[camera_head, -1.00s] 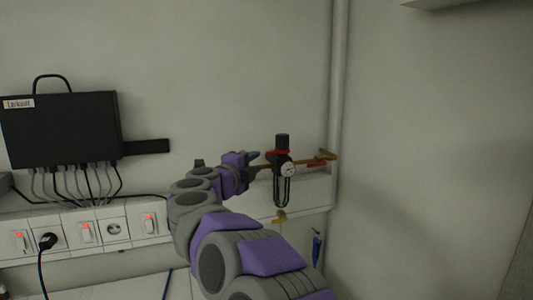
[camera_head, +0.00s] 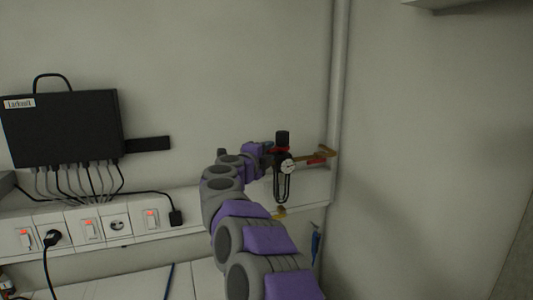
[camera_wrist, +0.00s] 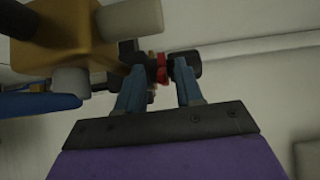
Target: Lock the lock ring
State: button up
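The red lock ring (camera_head: 282,152) sits around the black regulator (camera_head: 282,138) on the wall, just below its dark knob and above a round white gauge (camera_head: 288,167). My gripper (camera_head: 270,148) is at the regulator's left side at about ring height; its fingertips are hard to make out there. In the wrist view, my gripper (camera_wrist: 159,70) has two blue-grey fingers spread apart, with the red ring (camera_wrist: 161,68) showing between their tips. The black body shows on both sides of the ring. I cannot tell whether either finger touches it.
A brass pipe (camera_head: 315,155) with a red handle (camera_head: 318,161) runs right of the regulator. A black box (camera_head: 62,128) with cables hangs at left above white switches and sockets (camera_head: 88,230). A vertical pipe (camera_head: 337,90) stands near the corner. The right wall is bare.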

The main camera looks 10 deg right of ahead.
aim_at(280, 150)
grip_shut()
jog(key=shift+f, duration=0.1)
